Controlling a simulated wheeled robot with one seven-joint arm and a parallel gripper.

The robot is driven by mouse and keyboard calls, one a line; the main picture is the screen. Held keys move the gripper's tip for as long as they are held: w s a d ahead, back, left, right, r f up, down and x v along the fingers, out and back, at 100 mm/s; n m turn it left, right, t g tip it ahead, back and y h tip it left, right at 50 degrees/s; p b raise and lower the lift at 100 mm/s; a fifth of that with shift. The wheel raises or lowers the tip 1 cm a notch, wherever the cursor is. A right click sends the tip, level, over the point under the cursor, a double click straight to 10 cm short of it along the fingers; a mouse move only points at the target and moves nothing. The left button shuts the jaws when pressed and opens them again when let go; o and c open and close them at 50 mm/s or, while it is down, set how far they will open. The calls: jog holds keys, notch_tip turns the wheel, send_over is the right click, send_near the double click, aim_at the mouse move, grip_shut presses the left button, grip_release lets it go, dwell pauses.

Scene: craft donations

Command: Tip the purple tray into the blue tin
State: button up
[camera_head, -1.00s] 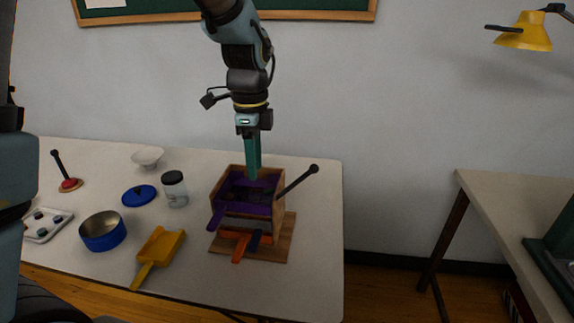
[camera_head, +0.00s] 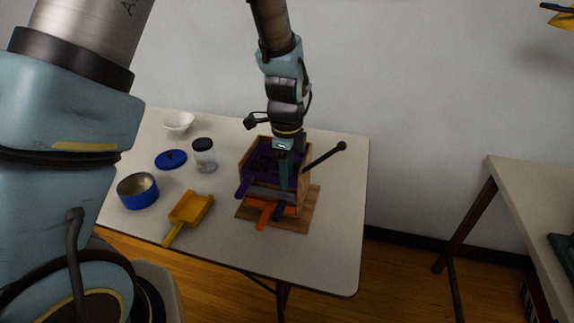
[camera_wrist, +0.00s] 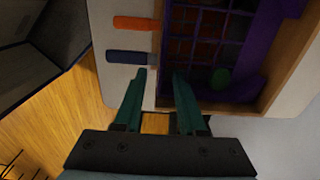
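The purple tray (camera_head: 246,186) sits in the top of a wooden box (camera_head: 304,187), its handle sticking out at the front left. In the wrist view the purple tray (camera_wrist: 262,45) shows a grid of compartments with small dark, orange and green pieces. The blue tin (camera_head: 138,194) stands open on the table to the left, apart from the box. My gripper (camera_head: 284,187) is over the front of the box. In the wrist view my gripper (camera_wrist: 160,76) has its teal fingers apart, with nothing held between them. Whether they touch the box is unclear.
Orange (camera_head: 265,215) and dark blue (camera_head: 279,211) handles jut from the box front, below the purple one. A black-knobbed rod (camera_head: 323,158) leans out at right. A yellow scoop (camera_head: 189,210), blue lid (camera_head: 171,159), jar (camera_head: 204,158) and white bowl (camera_head: 179,121) stand left.

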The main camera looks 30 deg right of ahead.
grip_shut()
dwell(0.3)
jog(key=shift+r, duration=0.1)
dwell(2.7)
jog(key=shift+r, duration=0.15)
